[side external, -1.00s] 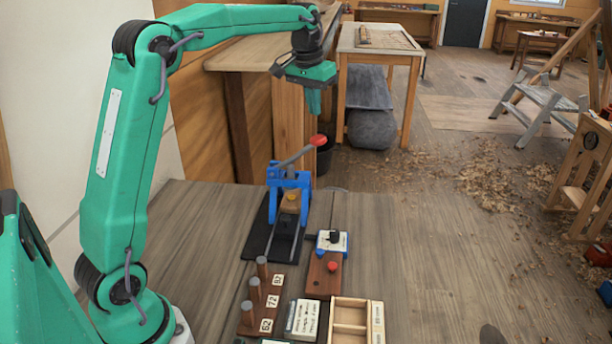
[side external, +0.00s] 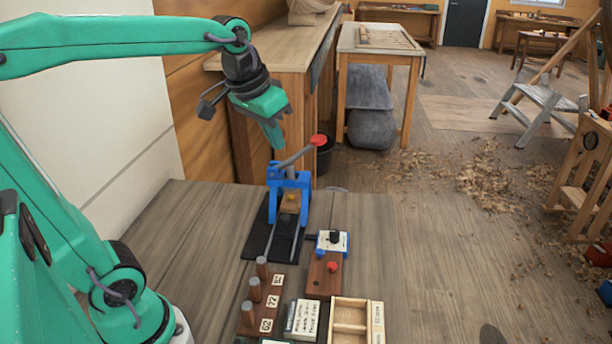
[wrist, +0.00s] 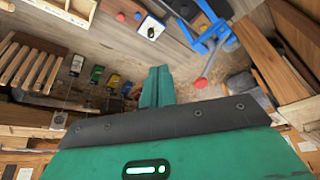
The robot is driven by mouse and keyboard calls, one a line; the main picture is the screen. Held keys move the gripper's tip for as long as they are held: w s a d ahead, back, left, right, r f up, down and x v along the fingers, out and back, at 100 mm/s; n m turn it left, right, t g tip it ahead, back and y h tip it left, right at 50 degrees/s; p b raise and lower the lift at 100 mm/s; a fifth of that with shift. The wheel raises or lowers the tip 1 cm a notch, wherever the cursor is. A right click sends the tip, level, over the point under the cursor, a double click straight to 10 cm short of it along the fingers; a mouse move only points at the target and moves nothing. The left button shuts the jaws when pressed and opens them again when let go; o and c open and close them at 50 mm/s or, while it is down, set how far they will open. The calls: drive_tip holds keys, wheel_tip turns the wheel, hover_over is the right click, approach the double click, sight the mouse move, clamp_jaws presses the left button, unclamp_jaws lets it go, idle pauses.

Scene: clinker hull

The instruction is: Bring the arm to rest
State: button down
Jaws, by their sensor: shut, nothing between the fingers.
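My gripper (side external: 274,138) is a green parallel gripper at the end of my green arm. In the side external view it hangs in the air above the back of the work table, a little left of the blue press and apart from it. Its fingers are shut together with nothing between them, and they also show shut in the wrist view (wrist: 157,86). The blue press (side external: 289,180) stands on a black base and has a lever with a red knob (side external: 318,140). The press also shows at the upper right of the wrist view (wrist: 205,42).
A peg board (side external: 262,303) with several pegs, a small box with a black knob (side external: 332,241), and a divided wooden tray (side external: 374,318) stand at the table's front. A wooden bench (side external: 290,55) stands behind my gripper. The table's right side is mostly clear.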

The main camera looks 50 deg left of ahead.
drive_tip(key=s+d+f+m+t, duration=0.1)
drive_tip(key=s+d+f, duration=0.2)
drive_tip(key=s+f, duration=0.3)
drive_tip(key=s, duration=0.4)
drive_tip(key=shift+s+d+f, duration=0.2)
drive_tip(key=shift+s+f, duration=0.15)
drive_tip(key=shift+f, duration=0.05)
